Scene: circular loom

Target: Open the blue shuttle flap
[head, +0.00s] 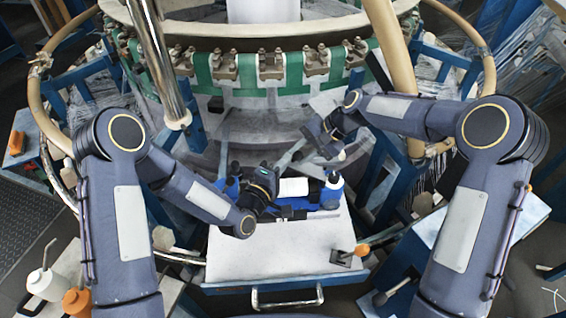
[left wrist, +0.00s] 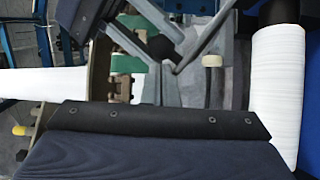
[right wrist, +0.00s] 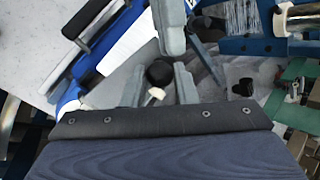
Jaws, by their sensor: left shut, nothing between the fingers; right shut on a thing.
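The bobbin also shows at the right of the left wrist view (left wrist: 275,95), and at the upper left of the right wrist view (right wrist: 125,50). My left gripper (head: 265,184) is shut and empty at the shuttle's left half, partly covering it. My right gripper (head: 328,150) is behind and above the shuttle's right half. The flap cannot be made out clearly.
The white table top (head: 250,250) has free room in front of the shuttle. An orange-handled tool (head: 350,255) lies at its right edge. The loom ring (head: 235,95) with green band and metal clamps stands behind. White and orange bottles (head: 48,283) stand at lower left.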

